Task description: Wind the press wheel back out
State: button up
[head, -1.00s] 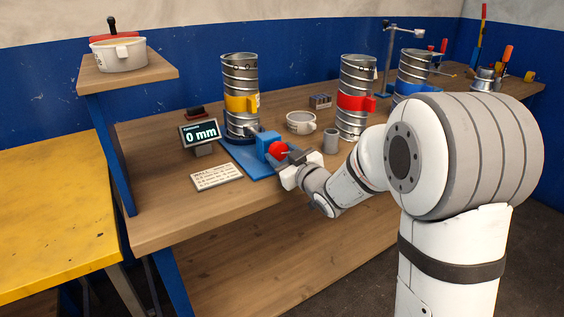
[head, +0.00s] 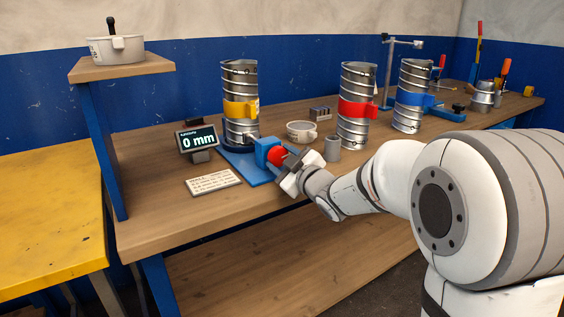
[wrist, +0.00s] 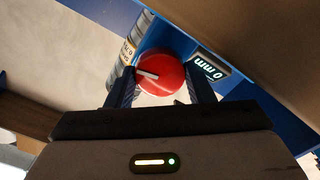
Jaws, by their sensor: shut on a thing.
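The red press wheel (head: 276,156) sits on the front of the blue press block (head: 266,148) on the bench. In the wrist view the wheel (wrist: 160,73) shows as a round red knob with a white pointer line, lying between the two fingers. My gripper (head: 287,163) is shut on the wheel's rim. The press stands on a blue base plate (head: 250,172) in front of a spiral duct with a yellow clamp band (head: 238,107). A display (head: 198,139) left of the duct reads 0 mm. The wheel's far side is hidden.
Two more ducts, with a red band (head: 357,109) and a blue band (head: 415,100), stand to the right. A white pot (head: 302,132) and a grey cup (head: 333,149) are behind my gripper. A card (head: 213,182) lies in front of the display. The bench's front left is clear.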

jog(key=o, duration=1)
jog(key=shift+p+v, duration=0.35)
jog(key=shift+v, duration=3.6)
